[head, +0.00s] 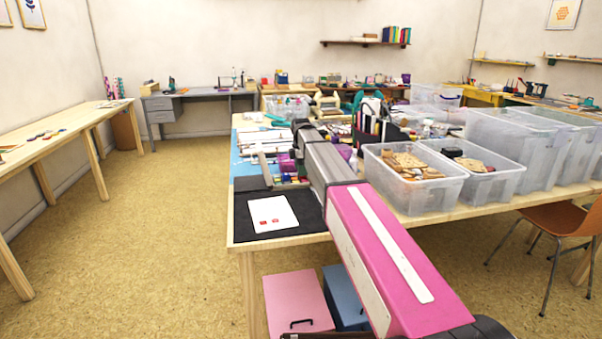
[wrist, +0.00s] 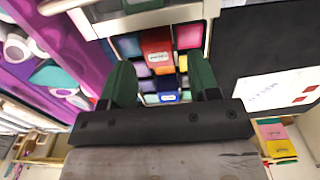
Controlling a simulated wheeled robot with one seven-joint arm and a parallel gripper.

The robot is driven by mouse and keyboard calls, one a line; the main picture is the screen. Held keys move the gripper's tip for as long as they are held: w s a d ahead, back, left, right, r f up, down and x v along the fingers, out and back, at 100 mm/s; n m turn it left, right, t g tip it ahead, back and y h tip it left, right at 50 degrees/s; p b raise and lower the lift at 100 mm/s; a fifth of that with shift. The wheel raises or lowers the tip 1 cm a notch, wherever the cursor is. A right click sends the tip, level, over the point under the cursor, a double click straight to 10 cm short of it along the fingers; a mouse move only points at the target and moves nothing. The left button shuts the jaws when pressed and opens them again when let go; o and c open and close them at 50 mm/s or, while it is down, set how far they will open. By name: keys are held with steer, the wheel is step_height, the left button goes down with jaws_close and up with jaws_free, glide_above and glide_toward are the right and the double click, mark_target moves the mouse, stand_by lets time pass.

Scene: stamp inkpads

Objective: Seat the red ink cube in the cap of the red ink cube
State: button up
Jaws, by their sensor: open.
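In the wrist view, a red ink cube (wrist: 157,49) with a white label stands among other coloured ink cubes, just beyond my fingertips. My gripper (wrist: 160,65) is open, its two green fingers apart on either side of the line to the red cube. I see nothing held between them; I cannot tell whether a finger touches any cube. I cannot make out the red cube's cap as a separate piece. In the head view, my arm covers most of the ink cubes' place on the table.
A white card (head: 270,214) with red stamp prints lies on a black mat (head: 248,199). Clear bins (head: 413,195) stand right of my arm. Bare mat surrounds the card.

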step_height(320, 180, up, 9)
steer(key=shift+s+d, duration=0.15)
stand_by(0.4)
